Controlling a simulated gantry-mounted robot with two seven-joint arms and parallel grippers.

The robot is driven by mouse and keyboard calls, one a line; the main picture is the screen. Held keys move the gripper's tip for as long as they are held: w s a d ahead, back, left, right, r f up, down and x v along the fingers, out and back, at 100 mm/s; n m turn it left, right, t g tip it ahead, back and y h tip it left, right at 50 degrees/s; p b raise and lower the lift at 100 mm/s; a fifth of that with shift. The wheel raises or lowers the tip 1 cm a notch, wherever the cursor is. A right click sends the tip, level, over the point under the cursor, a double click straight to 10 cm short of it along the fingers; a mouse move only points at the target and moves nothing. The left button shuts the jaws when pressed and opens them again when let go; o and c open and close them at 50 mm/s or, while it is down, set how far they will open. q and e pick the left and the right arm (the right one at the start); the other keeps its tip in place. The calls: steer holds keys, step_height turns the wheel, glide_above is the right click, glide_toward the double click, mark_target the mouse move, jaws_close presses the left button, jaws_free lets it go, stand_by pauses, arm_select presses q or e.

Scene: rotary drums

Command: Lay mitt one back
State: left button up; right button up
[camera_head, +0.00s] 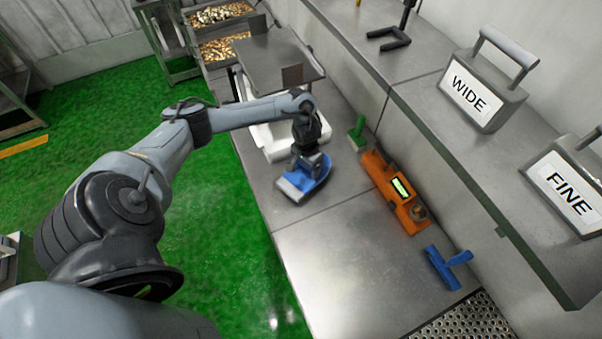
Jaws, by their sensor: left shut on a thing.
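A blue mitt (318,181) with a grey edge is in the head view, low over or on the steel counter (345,235). My left gripper (308,164) is shut on its upper part, coming down from above. The gripper covers part of the mitt, and I cannot tell whether the mitt touches the counter. I cannot read any number on it. My right gripper is not in view.
An orange device (393,192) with a lit display, a green tool (357,132) and a blue tool (441,268) lie along the wall. Blocks marked WIDE (484,88) and FINE (567,190) stand on the raised ledge. The front counter is clear.

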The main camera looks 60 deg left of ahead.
mark_target(301, 170)
arm_select(q)
steer(key=shift+s+a+f, duration=0.55)
steer(key=shift+a+f, duration=0.05)
steer(key=shift+a, duration=0.2)
steer(key=shift+f, duration=2)
steer(key=shift+f, duration=0.15)
steer(key=o, duration=1.1)
steer(key=shift+o, duration=0.2)
